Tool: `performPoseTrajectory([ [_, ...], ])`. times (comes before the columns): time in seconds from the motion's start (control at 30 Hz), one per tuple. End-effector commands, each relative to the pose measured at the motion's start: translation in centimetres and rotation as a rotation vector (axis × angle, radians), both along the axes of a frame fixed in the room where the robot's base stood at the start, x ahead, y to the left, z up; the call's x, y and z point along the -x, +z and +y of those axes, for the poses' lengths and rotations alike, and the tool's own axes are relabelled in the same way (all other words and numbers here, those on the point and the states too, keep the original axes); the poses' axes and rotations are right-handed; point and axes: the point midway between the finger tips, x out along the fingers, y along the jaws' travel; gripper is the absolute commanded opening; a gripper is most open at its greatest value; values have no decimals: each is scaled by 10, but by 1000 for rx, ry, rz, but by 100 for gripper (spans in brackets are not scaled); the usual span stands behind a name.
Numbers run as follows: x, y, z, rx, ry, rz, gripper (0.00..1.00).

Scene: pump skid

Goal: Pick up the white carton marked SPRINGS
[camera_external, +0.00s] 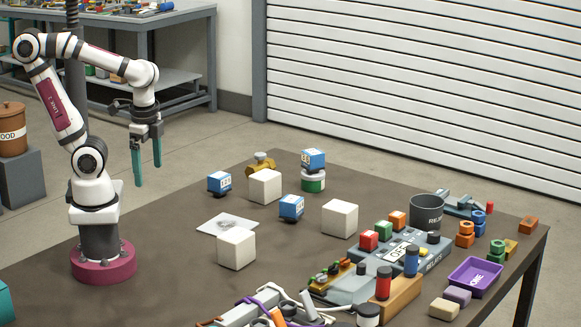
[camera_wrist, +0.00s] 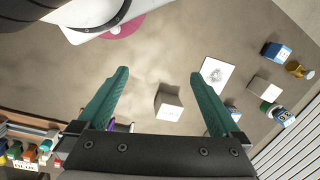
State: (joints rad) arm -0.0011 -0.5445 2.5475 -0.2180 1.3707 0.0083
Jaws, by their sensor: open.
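Three white cartons stand on the brown table in the external view: one at the back (camera_external: 265,187), one to the right (camera_external: 339,219) and one at the front (camera_external: 236,249). No SPRINGS marking can be read on any of them. My gripper (camera_external: 148,175) is open and empty, high up and left of the cartons. In the wrist view, a white carton (camera_wrist: 168,104) shows between the open green fingers of my gripper (camera_wrist: 159,73), well beyond their tips. Another white carton (camera_wrist: 265,87) is farther right there. The third is not clearly visible in that view.
A pale sheet (camera_external: 226,224) lies beside the front carton. Blue boxes (camera_external: 291,207) (camera_external: 219,183), a brass part (camera_external: 260,163) and a green-and-white can (camera_external: 313,182) with a blue box on top stand near the cartons.

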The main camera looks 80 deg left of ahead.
Motion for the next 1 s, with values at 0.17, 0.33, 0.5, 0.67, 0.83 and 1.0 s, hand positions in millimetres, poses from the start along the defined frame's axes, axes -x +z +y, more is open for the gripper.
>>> performPoseTrajectory([
  [0.17,-115,14,53,43,423,-153,100],
  [0.33,-221,-11,196,63,928,-381,100],
  [0.5,-244,-38,289,59,1169,-509,100],
  [0.67,-254,-69,305,59,1194,-521,100],
  [0.83,-267,-114,318,59,1192,-521,100],
  [1.0,-275,-137,324,59,1189,-522,100],
])
